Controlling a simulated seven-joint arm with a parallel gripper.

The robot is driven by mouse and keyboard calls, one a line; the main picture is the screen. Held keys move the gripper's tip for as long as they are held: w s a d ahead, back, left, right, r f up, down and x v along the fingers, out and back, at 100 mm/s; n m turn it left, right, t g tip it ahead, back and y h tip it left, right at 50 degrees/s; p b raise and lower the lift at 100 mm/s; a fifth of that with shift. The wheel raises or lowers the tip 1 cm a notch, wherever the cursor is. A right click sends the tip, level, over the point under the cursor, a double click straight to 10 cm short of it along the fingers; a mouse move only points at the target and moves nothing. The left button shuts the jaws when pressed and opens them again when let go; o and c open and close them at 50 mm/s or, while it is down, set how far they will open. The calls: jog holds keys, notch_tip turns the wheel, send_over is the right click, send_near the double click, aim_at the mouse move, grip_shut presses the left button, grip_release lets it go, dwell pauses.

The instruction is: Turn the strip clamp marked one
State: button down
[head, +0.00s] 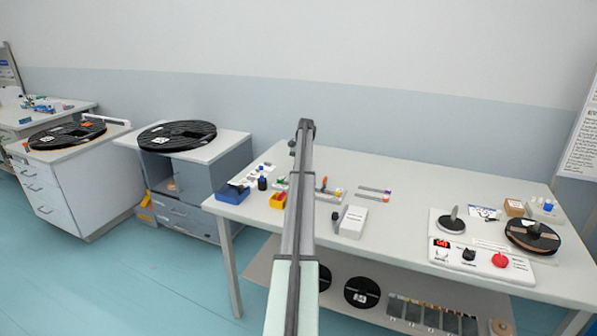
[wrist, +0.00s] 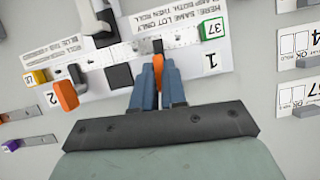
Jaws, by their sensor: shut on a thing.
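In the wrist view, my gripper (wrist: 159,72) has its two blue fingers closed around the orange lever (wrist: 158,62) of the strip clamp beside the mark 1 (wrist: 211,62). A dark piece of this clamp shows just past the fingertips, over a pale ruled bar (wrist: 185,38). Most of the lever is hidden between the fingers. A second orange lever (wrist: 66,95) stands near the mark 2. In the head view it shows just right of my arm (head: 324,183), while my arm hides clamp one and my fingertips.
In the head view, a white box (head: 352,221) stands right of my arm. Yellow and blue bins (head: 234,193) stand left. A red-knobbed control panel (head: 482,260) and reel (head: 532,236) are at the right.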

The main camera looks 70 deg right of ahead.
jog(key=shift+n, duration=0.5)
jog(key=c, duration=1.2)
grip_release()
